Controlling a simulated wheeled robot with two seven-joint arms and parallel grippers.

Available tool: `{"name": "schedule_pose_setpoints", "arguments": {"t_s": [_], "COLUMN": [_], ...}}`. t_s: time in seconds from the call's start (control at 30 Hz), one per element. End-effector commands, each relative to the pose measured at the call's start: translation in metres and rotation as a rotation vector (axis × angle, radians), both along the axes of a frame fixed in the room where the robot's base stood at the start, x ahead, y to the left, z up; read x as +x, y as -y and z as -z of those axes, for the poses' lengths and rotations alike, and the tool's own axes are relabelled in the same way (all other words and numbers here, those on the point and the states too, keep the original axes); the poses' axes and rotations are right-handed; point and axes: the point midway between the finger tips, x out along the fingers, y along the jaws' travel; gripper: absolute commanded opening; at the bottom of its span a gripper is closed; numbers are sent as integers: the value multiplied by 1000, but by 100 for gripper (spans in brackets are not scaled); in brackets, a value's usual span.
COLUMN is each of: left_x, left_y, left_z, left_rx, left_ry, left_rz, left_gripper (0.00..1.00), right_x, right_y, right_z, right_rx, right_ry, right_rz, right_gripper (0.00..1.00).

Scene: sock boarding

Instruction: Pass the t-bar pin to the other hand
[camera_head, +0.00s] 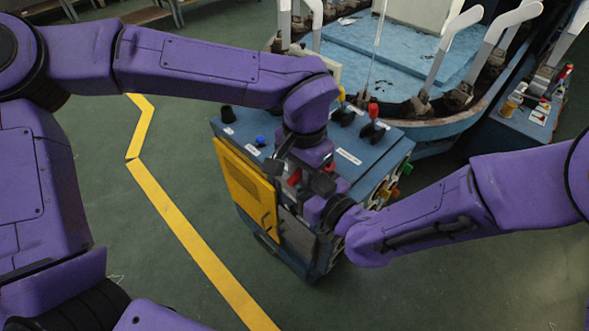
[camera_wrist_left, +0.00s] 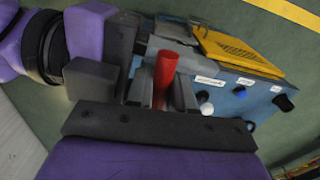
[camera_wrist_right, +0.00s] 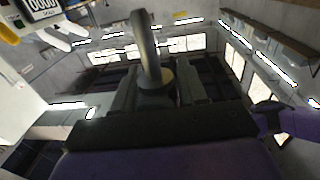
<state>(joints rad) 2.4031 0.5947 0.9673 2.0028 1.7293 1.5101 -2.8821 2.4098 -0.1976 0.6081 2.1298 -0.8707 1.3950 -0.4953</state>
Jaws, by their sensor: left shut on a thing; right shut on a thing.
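The t-bar pin shows in the head view as a small red part (camera_head: 295,178) between my two grippers, above the blue cabinet. In the left wrist view its red end (camera_wrist_left: 165,75) stands between the fingers of my left gripper (camera_wrist_left: 164,98), which is shut on it. My left gripper (camera_head: 290,168) comes down from above in the head view. My right gripper (camera_head: 320,185) meets it from the lower right, also shut. The right wrist view shows a grey, bent rod (camera_wrist_right: 149,50) rising from between the fingers of my right gripper (camera_wrist_right: 155,95). The grippers hide most of the pin.
A yellow line (camera_head: 190,233) crosses the clear green floor at left.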

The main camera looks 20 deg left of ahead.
Motion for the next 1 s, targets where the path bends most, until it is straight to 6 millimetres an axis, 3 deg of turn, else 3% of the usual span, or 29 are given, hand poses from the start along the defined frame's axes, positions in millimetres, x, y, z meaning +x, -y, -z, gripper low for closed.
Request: {"name": "schedule_pose_setpoints", "arguments": {"t_s": [0.03, 0.07, 0.13, 0.17, 0.43, 0.47, 0.57, 0.67, 0.8, 0.87, 0.9, 1.0], "left_x": [0, 0, -1, -1, 0, 1, 6, 6, -6, -12, -11, 4], "left_y": [-1, -1, -1, -1, -2, -2, -6, -18, -48, -69, -91, -105], "left_z": [2, 3, 3, 3, -1, -6, -42, -102, -180, -206, -205, -147], "left_rx": [3, 3, 3, 4, -4, -13, -78, -194, -346, -393, -380, -216], "left_ry": [-5, -5, -5, -6, -11, -15, -44, -118, -291, -386, -469, -466], "left_rz": [-3, -3, -4, -4, -25, -47, -192, -409, -690, -821, -961, -1102], "left_gripper": [32, 41, 49, 51, 52, 52, 52, 52, 52, 52, 52, 52], "right_x": [1, 1, 1, 1, 2, 2, 2, 1, 1, 1, 1, 1], "right_y": [-1, -1, -1, -1, -2, -2, -2, 1, 0, 0, 0, 0], "right_z": [-4, -5, -5, -5, -7, -7, -6, 0, -1, -1, -1, -2], "right_rx": [10, 11, 12, 12, 16, 16, 13, 1, 2, 3, 3, 4], "right_ry": [6, 7, 7, 7, 10, 10, 8, 0, 0, 2, 2, 3], "right_rz": [1, 1, 1, 1, 0, 0, 1, 4, 3, 3, 2, 1], "right_gripper": [9, 9, 10, 4, 5, 0, 0, 0, 0, 0, 0, 0]}}
